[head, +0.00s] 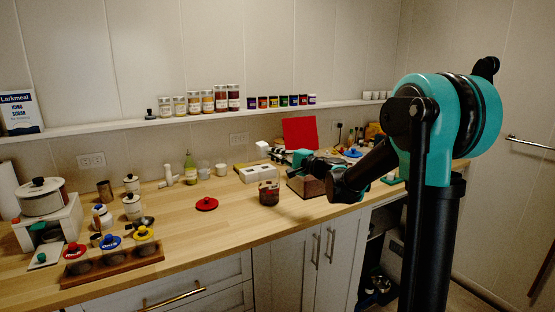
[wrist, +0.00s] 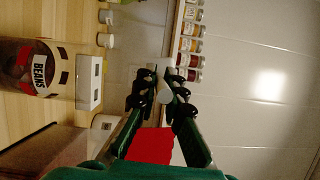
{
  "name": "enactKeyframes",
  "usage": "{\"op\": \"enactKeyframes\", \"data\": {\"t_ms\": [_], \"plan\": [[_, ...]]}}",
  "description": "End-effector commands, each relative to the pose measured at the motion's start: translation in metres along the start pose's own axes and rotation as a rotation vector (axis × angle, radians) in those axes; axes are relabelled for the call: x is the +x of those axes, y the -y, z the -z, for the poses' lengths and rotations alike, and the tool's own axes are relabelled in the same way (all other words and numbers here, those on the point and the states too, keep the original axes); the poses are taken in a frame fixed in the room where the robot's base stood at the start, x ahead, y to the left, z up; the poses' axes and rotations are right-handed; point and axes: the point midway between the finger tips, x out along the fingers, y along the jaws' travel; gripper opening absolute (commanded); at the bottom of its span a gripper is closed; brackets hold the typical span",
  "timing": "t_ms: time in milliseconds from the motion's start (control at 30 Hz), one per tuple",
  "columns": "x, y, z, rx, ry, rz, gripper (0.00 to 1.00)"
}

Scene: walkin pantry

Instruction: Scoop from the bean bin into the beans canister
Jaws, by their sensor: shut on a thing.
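The beans canister (head: 268,194) stands on the counter, a clear jar with dark contents. In the wrist view the canister (wrist: 30,75) shows its BEANS label at the left, apart from my fingers. The brown box (head: 306,186) right of it looks like the bean bin; part of it shows in the wrist view (wrist: 45,150), its inside not clear. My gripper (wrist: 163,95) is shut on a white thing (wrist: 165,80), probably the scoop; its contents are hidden. In the head view my gripper (head: 276,153) is raised above the counter, behind the canister and bin.
A red lid (head: 207,204) lies left of the canister. A white holed block (head: 259,174) stands behind it. A wooden rack (head: 115,264) with colored lids is at front left. A shelf (head: 180,122) with jars runs along the wall. Counter is clear before the red lid.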

Motion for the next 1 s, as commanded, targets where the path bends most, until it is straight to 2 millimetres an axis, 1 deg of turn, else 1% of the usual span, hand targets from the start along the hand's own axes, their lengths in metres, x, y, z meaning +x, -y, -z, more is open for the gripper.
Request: {"op": "enactKeyframes", "data": {"t_ms": [33,100,300,400,500,600,700,833,1000], "plan": [[0.001,0.005,0.001,-0.127,0.018,-0.054,0.00],[0.003,0.007,0.001,-0.328,0.053,-0.130,0.00],[0.003,0.014,0.001,-0.838,0.155,-0.276,0.00],[0.001,0.017,0.002,-1.048,0.206,-0.309,0.00],[-0.004,0.020,0.003,-1.206,0.252,-0.319,0.00],[-0.008,0.023,0.004,-1.315,0.290,-0.312,0.00],[-0.011,0.025,0.005,-1.380,0.317,-0.301,0.00],[-0.013,0.026,0.005,-1.415,0.334,-0.292,0.00],[-0.013,0.027,0.005,-1.419,0.336,-0.290,0.00]]}}
